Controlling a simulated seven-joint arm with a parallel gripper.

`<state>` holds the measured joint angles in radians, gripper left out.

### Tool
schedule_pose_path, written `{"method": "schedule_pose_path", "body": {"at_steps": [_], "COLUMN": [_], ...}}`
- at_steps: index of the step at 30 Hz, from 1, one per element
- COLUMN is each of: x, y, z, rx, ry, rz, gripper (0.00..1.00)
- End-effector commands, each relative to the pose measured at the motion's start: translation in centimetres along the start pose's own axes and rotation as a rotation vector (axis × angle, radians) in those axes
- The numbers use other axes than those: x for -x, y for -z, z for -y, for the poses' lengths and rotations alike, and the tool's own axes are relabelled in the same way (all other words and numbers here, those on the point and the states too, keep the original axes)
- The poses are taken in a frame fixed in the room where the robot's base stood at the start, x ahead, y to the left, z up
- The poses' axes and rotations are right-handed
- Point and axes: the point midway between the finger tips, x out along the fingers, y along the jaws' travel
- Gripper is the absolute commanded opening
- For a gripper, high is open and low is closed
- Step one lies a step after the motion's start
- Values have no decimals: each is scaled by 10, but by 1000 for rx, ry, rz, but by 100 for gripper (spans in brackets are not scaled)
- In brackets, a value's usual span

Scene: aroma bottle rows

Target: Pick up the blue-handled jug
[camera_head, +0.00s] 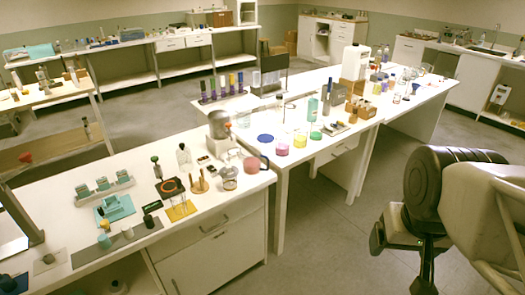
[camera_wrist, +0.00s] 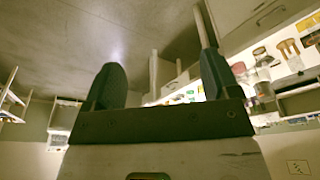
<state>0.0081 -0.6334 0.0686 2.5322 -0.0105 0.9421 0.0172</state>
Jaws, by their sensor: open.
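I cannot make out a clearly blue handle on any vessel. A small pinkish jug-like vessel with a dark handle (camera_head: 252,165) stands near the right end of the near bench in the head view. Which of these is the jug I cannot tell. My gripper (camera_wrist: 160,78) is open and empty, its two dark fingers wide apart in the wrist view. In the head view my gripper is at the lower right, over the floor and well away from the benches.
The near bench (camera_head: 232,206) holds a grey mat (camera_head: 137,238), a yellow mat (camera_head: 181,211) and small glassware. The further bench carries a blue disc (camera_head: 265,138), coloured dishes, a turquoise bottle (camera_head: 312,109) and a white jug-shaped container (camera_head: 354,62). Open floor lies between my arm and the benches.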

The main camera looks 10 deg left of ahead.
Motion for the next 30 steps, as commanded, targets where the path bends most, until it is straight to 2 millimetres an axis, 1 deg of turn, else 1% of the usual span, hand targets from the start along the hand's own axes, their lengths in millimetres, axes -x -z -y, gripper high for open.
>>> {"method": "schedule_pose_path", "body": {"at_steps": [8,11,14,17,20,30], "x": [0,2,3,6,7,6], "y": [3,9,20,37,58,140], "z": [0,2,4,7,11,31], "rx": [-1,-3,-8,-14,-21,-55], "ry": [0,2,4,7,11,24], "rz": [1,4,11,19,31,71], "gripper": [82,82,82,82,82,82]}}
